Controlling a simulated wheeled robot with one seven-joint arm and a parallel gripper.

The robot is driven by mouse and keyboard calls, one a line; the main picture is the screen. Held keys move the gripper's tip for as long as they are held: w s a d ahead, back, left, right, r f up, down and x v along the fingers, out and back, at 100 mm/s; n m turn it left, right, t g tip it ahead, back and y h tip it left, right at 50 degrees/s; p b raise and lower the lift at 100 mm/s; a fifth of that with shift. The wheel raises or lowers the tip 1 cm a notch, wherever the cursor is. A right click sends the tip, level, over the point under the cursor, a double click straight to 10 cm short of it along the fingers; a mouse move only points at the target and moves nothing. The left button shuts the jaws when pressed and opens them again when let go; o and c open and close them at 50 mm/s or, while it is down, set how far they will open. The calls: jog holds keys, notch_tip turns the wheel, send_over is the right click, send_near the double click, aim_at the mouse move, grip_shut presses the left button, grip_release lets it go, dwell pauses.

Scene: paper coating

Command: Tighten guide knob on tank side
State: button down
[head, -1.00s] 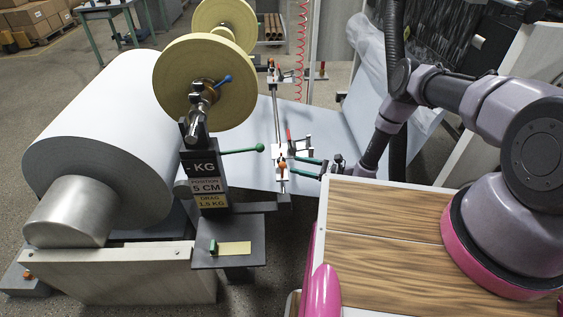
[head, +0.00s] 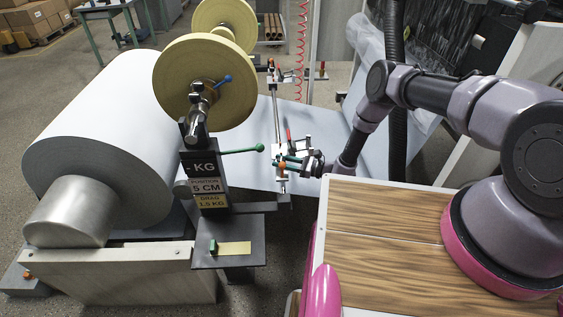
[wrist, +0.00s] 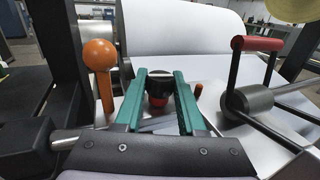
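A black knob with a red-orange lower part (wrist: 159,92) shows in the wrist view, over the pale metal plate of the guide. My gripper (wrist: 160,76) has its two teal fingers apart, one on each side of this knob. I cannot tell whether either finger touches it. In the head view my gripper (head: 284,161) is at the near end of the guide rail (head: 276,115), right of the weight tower. The black knob is not distinct there.
An orange ball-ended lever (wrist: 100,62) stands left of my fingers, and a red-handled crank (wrist: 257,45) stands to the right. A green-tipped lever (head: 258,148) juts from the dark weight tower (head: 203,175). The white paper roll (head: 100,130) fills the left side.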

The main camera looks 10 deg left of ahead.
jog(key=m+t+h, duration=0.1)
jog(key=m+t, duration=0.1)
jog(key=t, duration=0.1)
jog(key=m+t+h, duration=0.1)
jog(key=m+t, duration=0.1)
jog(key=t, duration=0.2)
jog(key=shift+m, duration=0.4)
